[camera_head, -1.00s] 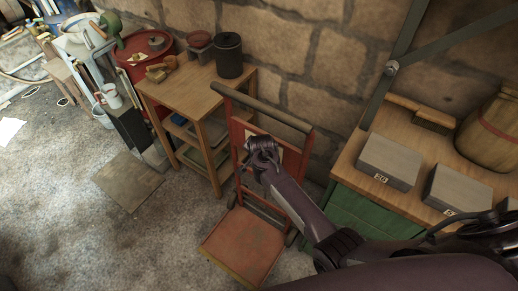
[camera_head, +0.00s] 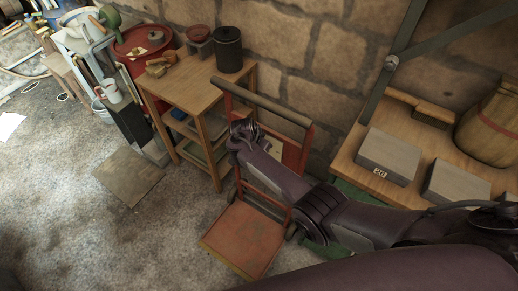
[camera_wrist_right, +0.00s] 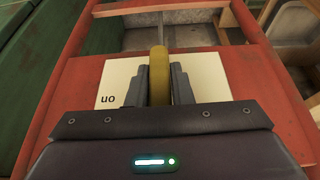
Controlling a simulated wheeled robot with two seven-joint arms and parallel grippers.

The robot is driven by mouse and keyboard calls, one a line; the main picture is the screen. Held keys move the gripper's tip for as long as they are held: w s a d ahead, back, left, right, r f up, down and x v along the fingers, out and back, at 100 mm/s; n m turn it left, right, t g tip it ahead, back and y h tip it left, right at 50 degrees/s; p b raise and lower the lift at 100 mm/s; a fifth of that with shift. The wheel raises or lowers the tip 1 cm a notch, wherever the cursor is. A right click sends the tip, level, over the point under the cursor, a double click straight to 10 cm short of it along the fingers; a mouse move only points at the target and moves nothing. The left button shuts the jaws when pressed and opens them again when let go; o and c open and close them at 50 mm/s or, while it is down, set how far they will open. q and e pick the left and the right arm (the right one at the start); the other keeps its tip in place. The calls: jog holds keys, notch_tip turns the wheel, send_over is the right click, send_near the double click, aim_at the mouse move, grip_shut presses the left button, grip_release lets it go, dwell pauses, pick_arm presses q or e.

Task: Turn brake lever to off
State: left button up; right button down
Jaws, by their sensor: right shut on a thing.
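The yellow brake lever (camera_wrist_right: 159,72) stands up between the two fingers of my right gripper (camera_wrist_right: 159,88), which are shut on it. Behind it is a cream label plate (camera_wrist_right: 112,82) on the red hand truck's panel. Upside-down lettering that reads "on" shows on the plate's left part; its other part is hidden by the gripper. In the head view my right gripper (camera_head: 243,131) is at the left side of the truck's frame, and the label plate (camera_head: 275,150) shows to its right. The lever is hidden there. My left gripper is not in view.
The red hand truck (camera_head: 243,240) stands on the floor, its dark handle bar (camera_head: 262,103) above my gripper. A wooden table (camera_head: 192,88) with a black pot (camera_head: 228,50) is at left. A workbench (camera_head: 352,168) with grey boxes is at right.

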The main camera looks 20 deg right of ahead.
jog(key=shift+f, duration=0.1)
jog(key=c, duration=1.3)
grip_release()
jog(key=p+v, duration=0.1)
jog(key=v, duration=0.6)
jog(key=shift+r+p, duration=0.4)
